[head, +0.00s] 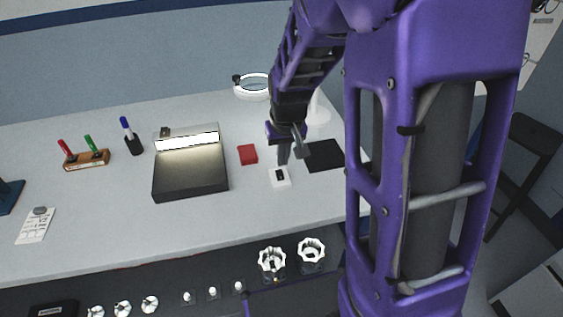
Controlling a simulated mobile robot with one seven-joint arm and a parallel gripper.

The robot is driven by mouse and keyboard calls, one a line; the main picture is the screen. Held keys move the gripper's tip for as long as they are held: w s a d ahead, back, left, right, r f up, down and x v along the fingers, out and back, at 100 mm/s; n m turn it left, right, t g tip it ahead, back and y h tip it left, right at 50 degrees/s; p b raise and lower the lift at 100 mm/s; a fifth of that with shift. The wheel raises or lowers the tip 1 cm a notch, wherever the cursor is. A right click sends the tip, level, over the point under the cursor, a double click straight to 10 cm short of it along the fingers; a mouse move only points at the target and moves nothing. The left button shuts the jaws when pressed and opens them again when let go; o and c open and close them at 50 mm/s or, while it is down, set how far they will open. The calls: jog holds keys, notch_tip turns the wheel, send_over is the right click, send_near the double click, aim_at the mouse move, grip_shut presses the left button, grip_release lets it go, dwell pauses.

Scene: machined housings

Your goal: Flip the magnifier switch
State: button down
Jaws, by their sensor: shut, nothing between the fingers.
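The magnifier (253,96) is a bright white ring at the back of the bench, with its pale stand (318,112) partly behind my arm. A small white switch box (281,184) with a black rocker (280,175) lies on the bench to the right of the red block. My gripper (283,161) is shut and empty, pointing down just above and behind the switch box. I cannot tell whether its tips touch the rocker, or which way the rocker is set.
A red block (248,154) and a black mat (325,156) lie beside the switch. A dark inspection box (190,180) with a lit top stands left. Markers in a wooden holder (88,160) are further left.

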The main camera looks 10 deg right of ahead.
jog(key=s+r, duration=0.3)
jog(key=r, duration=0.2)
jog(key=shift+r, duration=0.35)
